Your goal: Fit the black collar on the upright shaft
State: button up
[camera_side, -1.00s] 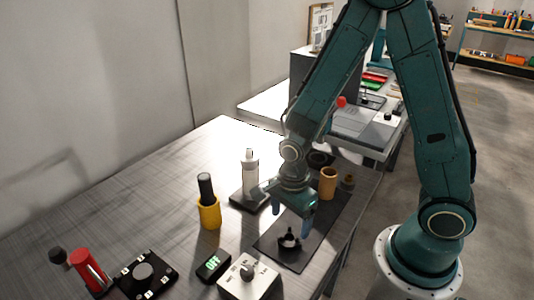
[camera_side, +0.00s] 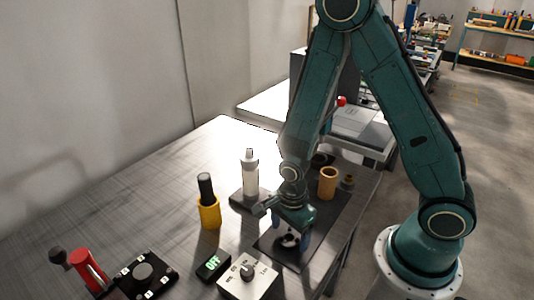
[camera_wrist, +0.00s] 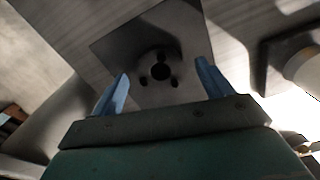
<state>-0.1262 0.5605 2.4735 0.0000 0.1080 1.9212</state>
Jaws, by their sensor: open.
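The black collar (camera_side: 289,240) lies on a dark mat (camera_side: 268,245) near the table's front edge, partly hidden by my gripper in the side view. In the wrist view the collar (camera_wrist: 160,72) shows from above, with a dark central hole and small dark spots around it. My gripper (camera_side: 290,231) is open and pointing down above the collar. In the wrist view its blue fingers (camera_wrist: 162,70) appear on either side of the collar, holding nothing. The upright shaft (camera_side: 250,175), a pale cylinder with a narrower tip, stands on a dark base left of my gripper.
A yellow cup with a black handle (camera_side: 209,213) stands to the left. A display reading OFF (camera_side: 212,264) and a knob box (camera_side: 247,278) are in front.

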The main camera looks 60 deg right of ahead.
jog(key=shift+f, duration=0.55)
jog(key=shift+c, duration=0.2)
jog(key=c, duration=1.3)
jog(key=shift+o, duration=0.2)
jog(key=shift+r, duration=0.1)
notch_tip(320, 180, up, 20)
jog(key=shift+w, duration=0.15)
dwell(0.6)
